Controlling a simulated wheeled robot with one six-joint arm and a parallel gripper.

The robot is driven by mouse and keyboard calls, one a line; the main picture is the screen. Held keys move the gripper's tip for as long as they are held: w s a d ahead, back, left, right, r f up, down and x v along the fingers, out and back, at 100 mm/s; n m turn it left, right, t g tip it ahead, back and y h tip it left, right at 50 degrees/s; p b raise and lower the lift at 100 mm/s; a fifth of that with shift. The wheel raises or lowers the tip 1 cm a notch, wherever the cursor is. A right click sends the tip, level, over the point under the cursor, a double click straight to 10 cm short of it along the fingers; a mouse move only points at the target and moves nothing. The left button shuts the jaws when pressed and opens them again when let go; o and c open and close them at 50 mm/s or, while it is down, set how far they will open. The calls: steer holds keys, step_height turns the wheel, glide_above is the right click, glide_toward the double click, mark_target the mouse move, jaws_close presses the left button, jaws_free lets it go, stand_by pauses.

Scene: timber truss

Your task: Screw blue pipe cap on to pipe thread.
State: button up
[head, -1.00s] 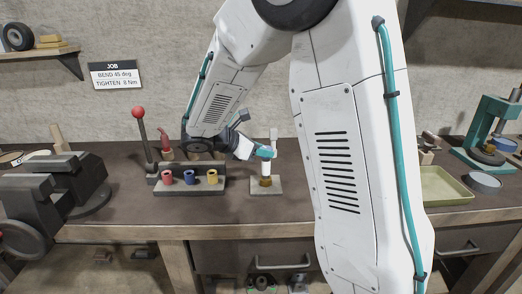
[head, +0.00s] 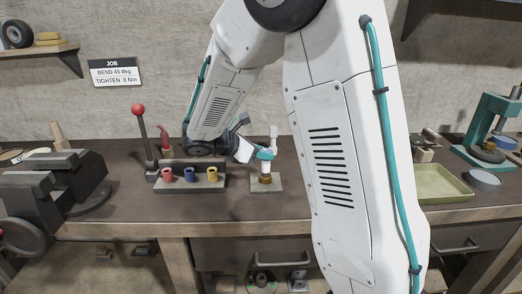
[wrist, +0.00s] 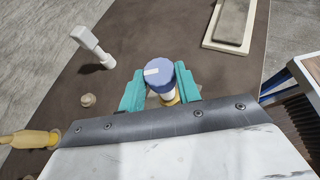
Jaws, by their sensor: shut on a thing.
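The blue pipe cap (wrist: 159,73), with a white mark on its top, sits between the teal fingers of my gripper (wrist: 160,89) in the wrist view. My gripper is shut on it. In the head view my gripper (head: 265,154) is at the top of the upright white pipe (head: 265,167), and the cap is hard to make out there. The pipe stands in a brass-coloured fitting (head: 265,179) on a pale base plate (head: 266,187). The cap appears to sit over the pipe end; the thread is hidden, so I cannot tell how far it is engaged.
A rack (head: 190,187) with red, blue and yellow hollow pieces stands left of the pipe. A white angled fitting (wrist: 91,43) stands close by. A vise (head: 60,190) is at the left, and a green tray (head: 440,185) at the right.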

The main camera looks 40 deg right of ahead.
steer(key=shift+f, duration=0.25)
steer(key=o, duration=1)
steer(key=shift+o, duration=0.2)
steer(key=v, duration=0.7)
steer(key=shift+a+r, duration=0.2)
steer(key=shift+a, duration=0.15)
